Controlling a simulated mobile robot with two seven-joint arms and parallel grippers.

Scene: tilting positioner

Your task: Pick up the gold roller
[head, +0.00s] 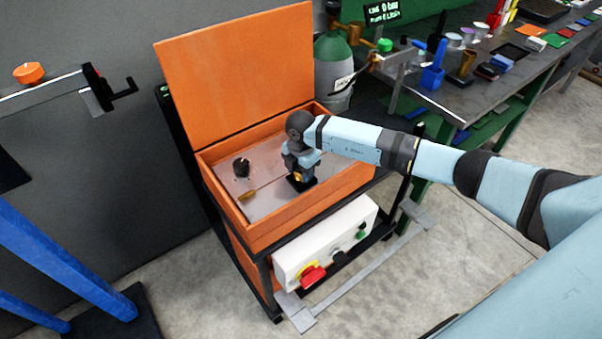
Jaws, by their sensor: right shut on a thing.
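My right gripper (300,183) points down into the open orange box, close above its grey metal floor. It is shut on a small gold piece, the gold roller (297,176), of which only a little shows between the dark fingers. The arm and gripper hide most of it, and I cannot tell whether it still touches the floor. A second small gold or brass piece (247,196) lies on the box floor to the left of the gripper. My left gripper is not in view.
The orange box (262,239) has its lid (236,62) raised at the back. A black knob (241,167) stands on its floor. Below is a white control box (325,240) with a red switch.

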